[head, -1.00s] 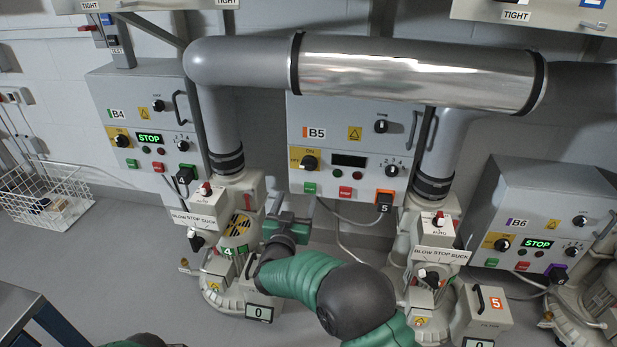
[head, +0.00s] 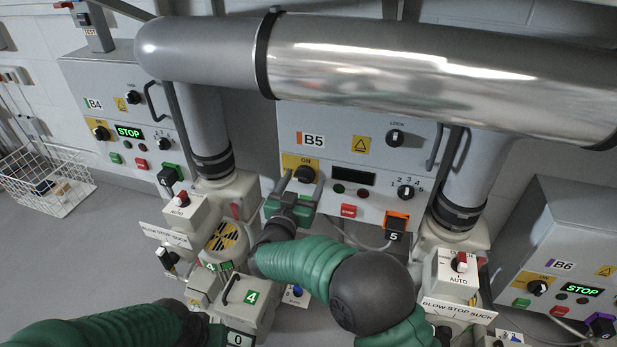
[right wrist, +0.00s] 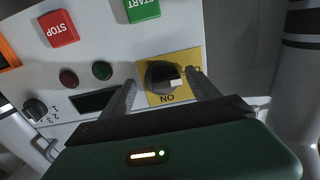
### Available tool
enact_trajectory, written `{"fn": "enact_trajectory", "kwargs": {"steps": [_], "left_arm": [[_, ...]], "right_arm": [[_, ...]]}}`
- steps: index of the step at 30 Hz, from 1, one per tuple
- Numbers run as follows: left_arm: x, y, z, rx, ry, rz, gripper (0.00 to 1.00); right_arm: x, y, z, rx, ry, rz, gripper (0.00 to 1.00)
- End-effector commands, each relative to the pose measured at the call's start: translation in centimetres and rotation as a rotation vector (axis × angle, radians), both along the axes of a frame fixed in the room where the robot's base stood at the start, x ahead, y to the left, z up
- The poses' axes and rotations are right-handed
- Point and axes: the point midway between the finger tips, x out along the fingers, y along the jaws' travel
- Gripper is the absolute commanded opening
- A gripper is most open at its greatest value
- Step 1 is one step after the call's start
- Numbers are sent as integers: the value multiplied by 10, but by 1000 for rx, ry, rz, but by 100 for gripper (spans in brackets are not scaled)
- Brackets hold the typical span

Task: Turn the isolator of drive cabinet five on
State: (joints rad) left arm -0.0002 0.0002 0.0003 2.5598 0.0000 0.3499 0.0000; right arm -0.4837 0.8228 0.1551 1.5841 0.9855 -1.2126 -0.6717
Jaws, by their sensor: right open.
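Drive cabinet B5 (head: 335,140) is on the wall in the middle of the head view, with a dark display. Its isolator, a black knob (head: 306,174) on a yellow plate, is at the panel's lower left. My right gripper (head: 300,186) is open in front of it. In the right wrist view the isolator knob (right wrist: 160,74) sits between the two spread fingers (right wrist: 160,84); contact cannot be told. The knob's pale pointer aims right there, away from the ON label and toward a partly covered label. My left arm shows at the lower left; its fingers are not discernible.
A large metal pipe (head: 420,70) crosses above B5. Cabinet B4 (head: 120,110) stands left and cabinet B6 (head: 560,240) right, both displaying STOP. Blower units with selector boxes flank B5.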

Motion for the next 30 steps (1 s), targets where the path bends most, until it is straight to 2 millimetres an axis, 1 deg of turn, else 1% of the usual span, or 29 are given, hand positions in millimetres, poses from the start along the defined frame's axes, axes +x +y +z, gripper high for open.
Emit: {"fn": "enact_trajectory", "kwargs": {"steps": [5,19,26,30], "left_arm": [[0,0,0,0,0,1,0],[0,0,0,0,0,0,0],[0,0,1,0,0,0,0],[0,0,4,0,0,0,0]], "right_arm": [[0,0,0,1,0,1,71],[1,-1,0,1,0,0,9],[1,-1,0,16,-5,0,9],[1,-1,1,55,-18,1,9]]}}
